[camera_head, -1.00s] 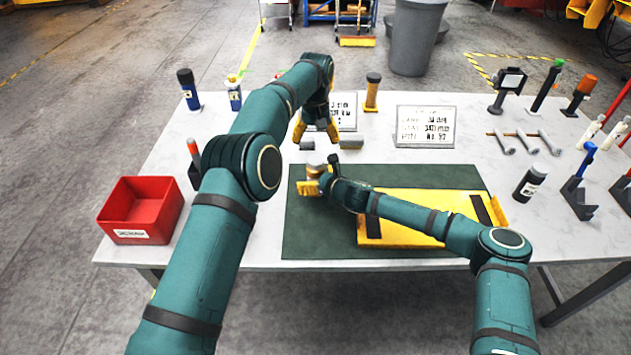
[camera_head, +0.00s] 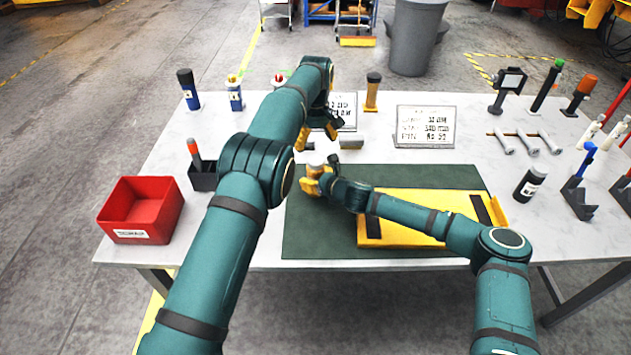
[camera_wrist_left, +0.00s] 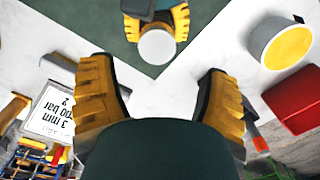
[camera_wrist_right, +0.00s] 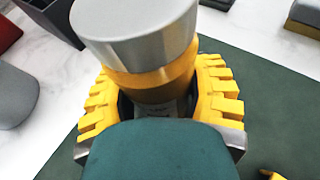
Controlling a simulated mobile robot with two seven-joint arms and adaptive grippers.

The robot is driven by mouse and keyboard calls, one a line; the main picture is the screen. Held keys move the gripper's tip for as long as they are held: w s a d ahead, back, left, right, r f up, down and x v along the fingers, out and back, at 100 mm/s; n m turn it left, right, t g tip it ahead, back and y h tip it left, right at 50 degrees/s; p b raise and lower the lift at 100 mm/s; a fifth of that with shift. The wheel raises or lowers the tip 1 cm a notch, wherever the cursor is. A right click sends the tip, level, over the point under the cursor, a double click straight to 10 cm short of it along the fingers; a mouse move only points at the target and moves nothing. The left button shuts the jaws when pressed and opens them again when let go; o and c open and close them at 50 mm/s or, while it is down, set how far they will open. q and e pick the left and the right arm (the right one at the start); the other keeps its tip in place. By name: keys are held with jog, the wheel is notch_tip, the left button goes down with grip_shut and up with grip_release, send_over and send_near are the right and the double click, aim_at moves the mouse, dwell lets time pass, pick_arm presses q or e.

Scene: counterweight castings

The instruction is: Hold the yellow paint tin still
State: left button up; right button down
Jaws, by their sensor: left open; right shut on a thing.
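The yellow paint tin (camera_wrist_right: 150,75) has a grey lid over a yellow band and looks upright. My right gripper (camera_wrist_right: 160,100) is shut around it, a finger on each side. In the head view the tin's pale top (camera_head: 317,160) shows above my right gripper (camera_head: 314,184), at the green mat's upper left corner. The tin's lower part is hidden. My left gripper (camera_head: 319,137) is open and empty, just beyond the tin. In the left wrist view the pale lid (camera_wrist_left: 157,47) lies apart from its spread fingers (camera_wrist_left: 160,95).
A grey cylinder with a yellow top (camera_wrist_left: 288,45) shows in the left wrist view. A red bin (camera_head: 140,210) stands at the left, beside a black holder (camera_head: 203,178). A yellow tray (camera_head: 410,232) lies on the green mat (camera_head: 310,240). Signs (camera_head: 425,126) stand behind.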

aim_at(316, 160)
pick_arm(q)
jog(key=n, duration=0.3)
jog(key=shift+w+d+r, duration=0.1)
jog(key=shift+w+r, duration=0.05)
jog(key=shift+r, duration=0.25)
jog(key=shift+f, duration=0.1)
jog(key=shift+f, duration=3.9)
jog(key=c, duration=1.3)
jog(key=m, duration=0.8)
jog(key=shift+m, duration=0.3)
